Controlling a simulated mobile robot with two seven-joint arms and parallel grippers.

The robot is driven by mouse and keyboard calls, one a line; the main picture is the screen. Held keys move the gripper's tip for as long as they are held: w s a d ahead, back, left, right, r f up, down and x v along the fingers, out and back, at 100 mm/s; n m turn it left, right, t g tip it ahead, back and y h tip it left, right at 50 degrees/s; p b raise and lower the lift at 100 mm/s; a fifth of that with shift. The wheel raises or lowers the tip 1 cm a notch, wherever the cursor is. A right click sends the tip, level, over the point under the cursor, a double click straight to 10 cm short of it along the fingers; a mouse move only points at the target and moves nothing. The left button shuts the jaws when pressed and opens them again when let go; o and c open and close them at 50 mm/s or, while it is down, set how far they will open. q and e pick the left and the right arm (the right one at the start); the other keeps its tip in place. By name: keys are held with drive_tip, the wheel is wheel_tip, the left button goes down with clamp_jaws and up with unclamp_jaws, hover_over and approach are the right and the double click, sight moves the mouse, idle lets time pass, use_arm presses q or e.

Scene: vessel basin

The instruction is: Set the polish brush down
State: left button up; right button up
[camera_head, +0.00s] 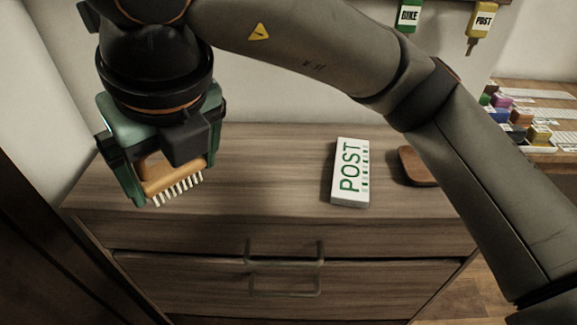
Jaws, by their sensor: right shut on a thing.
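My right gripper (165,160) is shut on the polish brush (172,179), which has an orange-brown wooden body and pale bristles. The bristles point down and a little to the right. The brush is over the left part of the wooden drawer cabinet's top (255,175). I cannot tell whether the bristles touch the top or hang just above it. The gripper fingers hide part of the brush. My left gripper is not in view.
A white box marked POST (350,172) and a brown wooden block (417,166) lie on the right of the cabinet top. The middle is clear. Drawer handles (285,262) stick out in front. Green BIKE (409,15) and yellow POST (481,20) tags hang behind.

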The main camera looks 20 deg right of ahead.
drive_tip(key=w+d+f+p, duration=0.1)
drive_tip(key=w+d+f, duration=0.25)
drive_tip(key=w, duration=0.55)
approach(218, 177)
drive_tip(key=shift+w+a+f, duration=0.3)
drive_tip(key=shift+a, duration=0.4)
drive_tip(key=shift+w+d+f, duration=0.1)
drive_tip(key=shift+w+f, duration=0.45)
drive_tip(key=shift+f, duration=0.15)
drive_tip(key=shift+w+d+f+p, duration=0.1)
drive_tip(key=shift+f+p, duration=0.05)
drive_tip(key=shift+f, duration=0.75)
drive_tip(key=shift+w+f+p, duration=0.1)
drive_tip(key=shift+f+p, duration=0.05)
drive_tip(key=shift+f, duration=0.7)
drive_tip(key=shift+f, duration=0.15)
drive_tip(key=o, duration=1)
